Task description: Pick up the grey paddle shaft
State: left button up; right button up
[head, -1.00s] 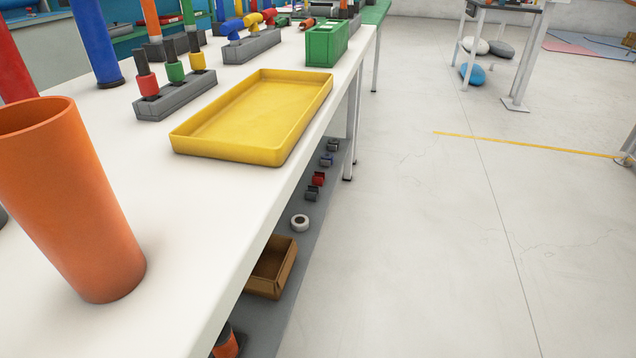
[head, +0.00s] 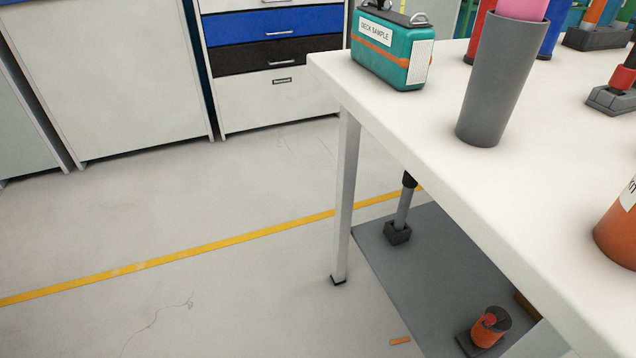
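A grey shaft (head: 403,208) with a black top stands upright in a dark square block (head: 397,233) on the grey lower shelf (head: 420,280). It looks like the grey paddle shaft, though the tabletop edge is close above it and its upper end is partly hidden. Neither of my grippers shows in the head view.
The white table (head: 440,130) carries a teal "DECK SAMPLE" block (head: 402,55), a grey tapered cup (head: 500,90) and an orange cup (head: 618,235). An orange-and-grey roll (head: 488,327) sits on the shelf. A table leg (head: 345,190) stands left of the shaft; floor left is clear.

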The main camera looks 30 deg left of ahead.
aim_at(405, 197)
jog(key=j+u, duration=0.2)
jog(key=z, duration=0.7)
jog(key=j+z, duration=0.35)
jog(key=i+j+z, duration=0.1)
jog(key=j+z, duration=0.6)
jog(key=l, duration=0.1)
